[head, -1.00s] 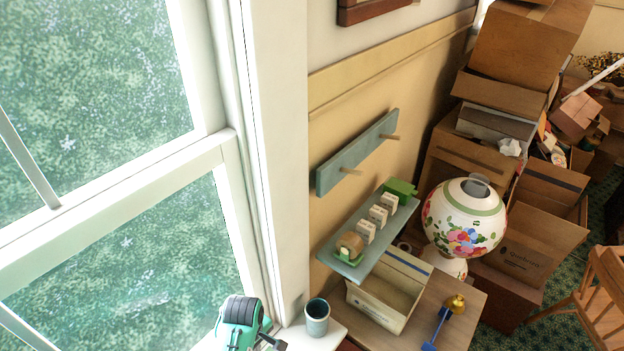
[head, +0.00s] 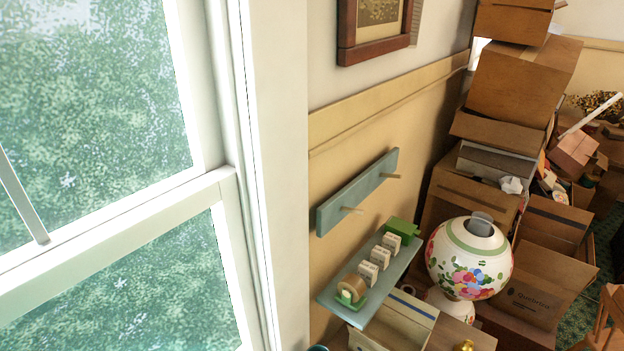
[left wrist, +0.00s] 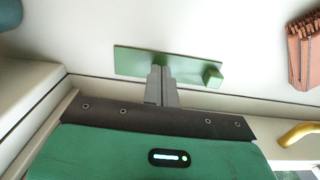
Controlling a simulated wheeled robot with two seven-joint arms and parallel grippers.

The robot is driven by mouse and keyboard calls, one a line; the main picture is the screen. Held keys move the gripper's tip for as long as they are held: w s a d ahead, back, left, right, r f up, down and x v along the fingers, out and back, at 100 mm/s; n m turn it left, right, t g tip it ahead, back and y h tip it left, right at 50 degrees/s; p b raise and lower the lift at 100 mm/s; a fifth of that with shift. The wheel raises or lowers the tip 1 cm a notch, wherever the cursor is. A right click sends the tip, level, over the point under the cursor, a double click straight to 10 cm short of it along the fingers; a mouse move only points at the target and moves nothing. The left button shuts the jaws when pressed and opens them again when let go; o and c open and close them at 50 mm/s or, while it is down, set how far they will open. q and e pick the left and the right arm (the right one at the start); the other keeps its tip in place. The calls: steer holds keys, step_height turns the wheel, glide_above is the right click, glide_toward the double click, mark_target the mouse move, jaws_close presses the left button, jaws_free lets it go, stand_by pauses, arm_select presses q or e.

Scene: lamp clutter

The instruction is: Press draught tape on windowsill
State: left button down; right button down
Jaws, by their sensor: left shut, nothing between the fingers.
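In the left wrist view a flat green strip (left wrist: 135,61), which looks like the draught tape, lies on the white windowsill (left wrist: 225,35). A small raised green block (left wrist: 212,76) is at its right end. My left gripper (left wrist: 161,75) is shut and empty, and its fingertips overlap the near edge of the strip's middle. I cannot tell whether they touch it or press on it. The strip and the left gripper are out of the head view. My right gripper is in neither view.
A yellow curved handle (left wrist: 299,133) and a ribbed reddish-brown object (left wrist: 304,50) are right of the strip. A teal rounded object (left wrist: 9,14) is at the upper left. The head view shows a shelf (head: 383,290), a flowered lamp (head: 468,258) and stacked boxes (head: 515,85).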

arm_select(q)
steer(key=shift+f, duration=0.1)
steer(key=shift+f, duration=0.35)
stand_by(0.7)
steer(key=shift+r, duration=0.15)
step_height(320, 180, up, 2)
steer(key=shift+r+p, duration=0.25)
steer(key=shift+p, duration=1)
steer(key=shift+r, duration=1.15)
